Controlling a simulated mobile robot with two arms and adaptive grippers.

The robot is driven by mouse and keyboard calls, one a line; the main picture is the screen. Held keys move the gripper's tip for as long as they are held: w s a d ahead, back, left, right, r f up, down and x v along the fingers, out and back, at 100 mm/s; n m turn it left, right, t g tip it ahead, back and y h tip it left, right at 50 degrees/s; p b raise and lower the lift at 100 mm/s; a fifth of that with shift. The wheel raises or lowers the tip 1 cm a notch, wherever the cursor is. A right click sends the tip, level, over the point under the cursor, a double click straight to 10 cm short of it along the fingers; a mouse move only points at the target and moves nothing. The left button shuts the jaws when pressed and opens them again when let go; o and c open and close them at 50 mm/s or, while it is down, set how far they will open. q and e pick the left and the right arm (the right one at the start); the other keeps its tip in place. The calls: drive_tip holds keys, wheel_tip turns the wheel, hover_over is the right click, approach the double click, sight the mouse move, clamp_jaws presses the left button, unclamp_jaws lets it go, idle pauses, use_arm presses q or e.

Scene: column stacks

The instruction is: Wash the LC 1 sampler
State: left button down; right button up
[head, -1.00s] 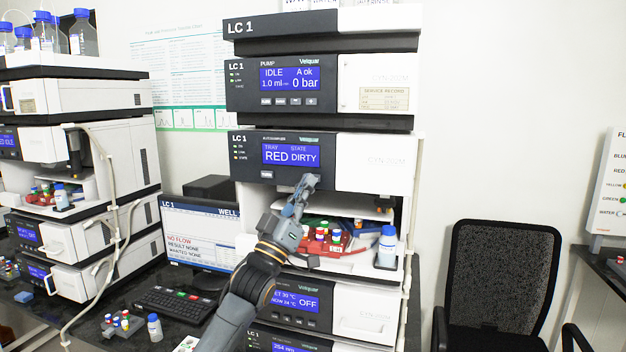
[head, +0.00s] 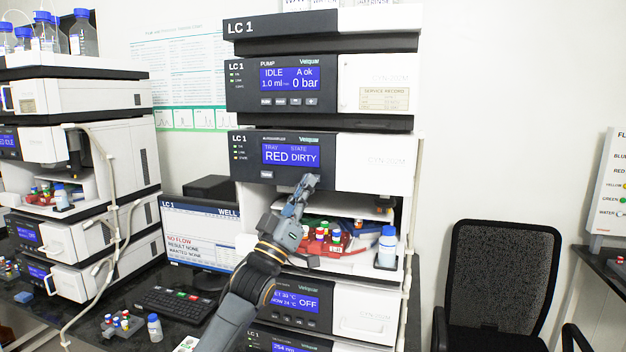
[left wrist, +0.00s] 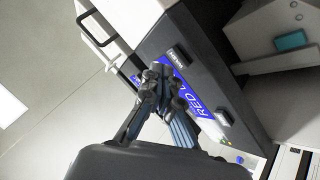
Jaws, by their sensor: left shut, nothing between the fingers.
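The LC 1 sampler (head: 372,160) is the third unit down in the middle stack. Its blue display (head: 291,154) reads tray RED, state DIRTY, and also shows in the left wrist view (left wrist: 192,92). A small button (head: 267,174) sits under the display's left end. My left gripper (head: 311,181) is shut and empty, its tips by the panel's lower edge, right of that button. In the left wrist view the gripper (left wrist: 160,72) covers part of the panel; contact cannot be told. My right gripper is not in view.
Under the panel, the open bay holds a red tray (head: 325,246) with capped vials and a blue-capped bottle (head: 387,247). A monitor (head: 203,234) and keyboard (head: 177,303) stand left. A second stack (head: 95,172) is further left, and a black chair (head: 502,275) right.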

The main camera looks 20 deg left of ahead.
use_arm(q)
drive_tip(key=shift+w, duration=0.4)
drive_tip(key=shift+w, duration=0.4)
idle(0.5)
drive_tip(key=shift+s, duration=0.9)
drive_tip(key=s+p, duration=0.1)
drive_tip(key=s, duration=0.4)
drive_tip(key=shift+p, duration=0.35)
idle(0.4)
